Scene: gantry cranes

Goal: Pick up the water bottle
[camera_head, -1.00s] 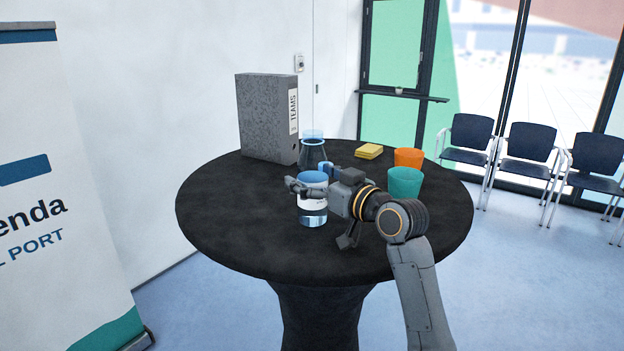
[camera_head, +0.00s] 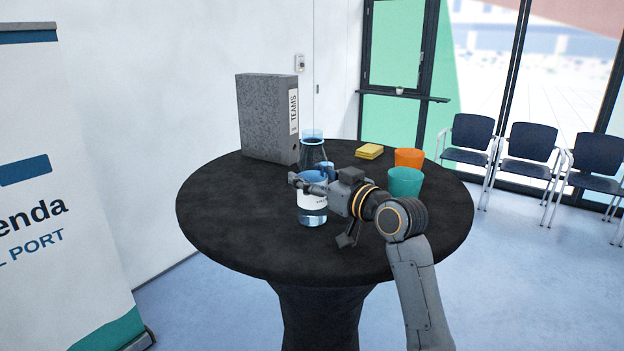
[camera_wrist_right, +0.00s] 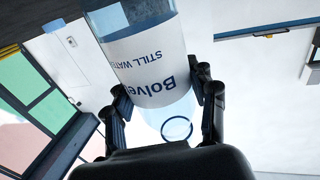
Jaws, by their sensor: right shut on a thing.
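The water bottle (camera_head: 312,215) is clear with a white label and stands upright on the round black table, near its middle. My right gripper (camera_head: 312,187) reaches in from the right and is shut on the bottle's upper part. In the right wrist view the bottle (camera_wrist_right: 150,55) shows its "STILL WATER" label between the two fingers (camera_wrist_right: 163,97), one on each side. Part of the bottle's top is hidden by the gripper in the head view. My left gripper is not in view.
A glass carafe (camera_head: 312,150) stands just behind the bottle, beside a grey binder (camera_head: 266,118). A teal cup (camera_head: 405,183), an orange cup (camera_head: 409,158) and yellow notes (camera_head: 369,151) are at the right and back. The table's (camera_head: 240,230) front left is clear.

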